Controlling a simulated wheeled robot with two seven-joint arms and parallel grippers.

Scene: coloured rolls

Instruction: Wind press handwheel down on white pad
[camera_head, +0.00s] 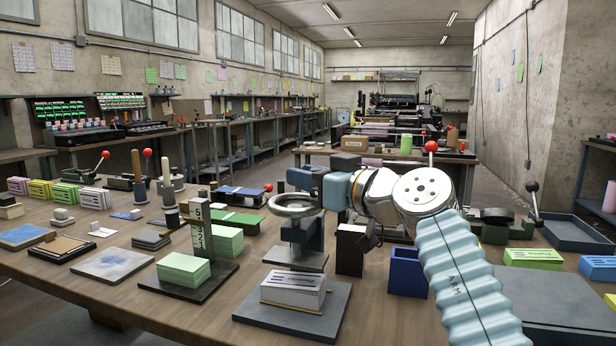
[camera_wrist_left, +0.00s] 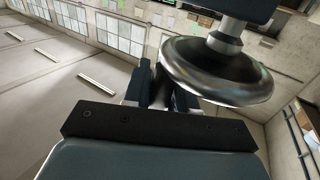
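The press has a grey metal handwheel (camera_head: 295,205) on a dark post, with a flat dark plate (camera_head: 295,259) below. The white pad (camera_head: 293,288) lies on the grey base (camera_head: 262,328), at or just under the plate; any gap is hard to tell. My left gripper (camera_head: 312,180) is at the wheel's far right rim. In the left wrist view the handwheel (camera_wrist_left: 218,75) fills the upper right, beside the fingers (camera_wrist_left: 162,88). The fingers look apart, with a dark shape between them; I cannot tell whether they grip it. My right gripper is not in view.
Green pads (camera_head: 183,272) stand left of the press. A blue bin (camera_head: 407,271) and a black box (camera_head: 351,249) stand to its right. Red-knobbed levers (camera_head: 148,153) rise at the back left.

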